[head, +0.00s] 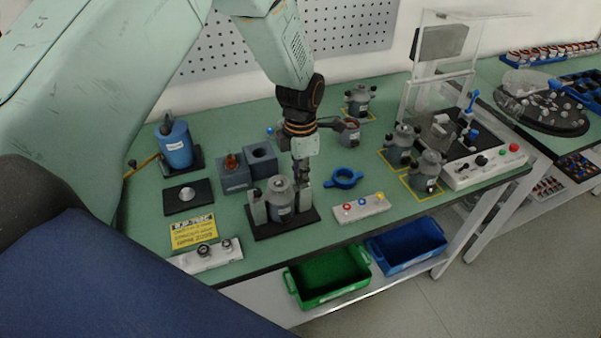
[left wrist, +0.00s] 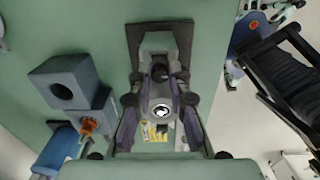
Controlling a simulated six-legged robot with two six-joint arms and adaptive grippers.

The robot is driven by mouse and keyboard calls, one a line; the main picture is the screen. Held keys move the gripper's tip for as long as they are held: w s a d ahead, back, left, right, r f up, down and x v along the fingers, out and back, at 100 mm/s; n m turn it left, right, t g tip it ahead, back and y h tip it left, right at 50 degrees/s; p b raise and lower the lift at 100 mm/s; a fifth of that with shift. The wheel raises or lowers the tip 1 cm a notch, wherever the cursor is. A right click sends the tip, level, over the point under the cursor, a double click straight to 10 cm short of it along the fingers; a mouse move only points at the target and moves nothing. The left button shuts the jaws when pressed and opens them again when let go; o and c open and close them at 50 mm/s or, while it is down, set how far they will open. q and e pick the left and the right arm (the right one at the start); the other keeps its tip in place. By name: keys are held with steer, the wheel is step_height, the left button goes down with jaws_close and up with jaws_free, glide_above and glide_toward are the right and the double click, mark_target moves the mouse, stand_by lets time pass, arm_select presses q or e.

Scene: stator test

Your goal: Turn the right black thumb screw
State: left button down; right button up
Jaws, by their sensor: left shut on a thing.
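A grey stator housing (head: 281,206) stands upright in a clamp fixture on a dark base plate (head: 262,231). The base plate's edge also shows in the left wrist view (left wrist: 133,45). A small dark left thumb screw (head: 257,193) sits on the fixture's left side. My left gripper (head: 302,178) points down at the fixture's right side, where its fingers mostly hide the right thumb screw. In the left wrist view the fingertips close around a black knob, the right black thumb screw (left wrist: 159,72). My left gripper is shut on it. My right gripper is not in view.
Grey-blue blocks (head: 234,178) stand left of the fixture. A blue ring (head: 343,178) and a button box (head: 361,208) lie to its right. Further right are several housings and a test station (head: 482,166) with a clear cover. Green bin (head: 327,277) and blue bin (head: 406,247) sit below the table's front edge.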

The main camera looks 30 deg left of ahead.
arm_select(q)
steer(key=shift+r+m+p, duration=0.15)
steer(key=shift+m+p, duration=0.25)
steer(key=shift+m, duration=0.3)
steer(key=shift+m+p, duration=0.6)
steer(key=shift+m, duration=0.6)
steer(key=shift+m+p, duration=0.4)
steer(key=shift+m, duration=0.8)
steer(key=shift+m+p, duration=0.3)
steer(key=shift+m, duration=1.2)
steer(key=c, duration=1.3)
jaws_free()
steer(key=shift+o, duration=0.2)
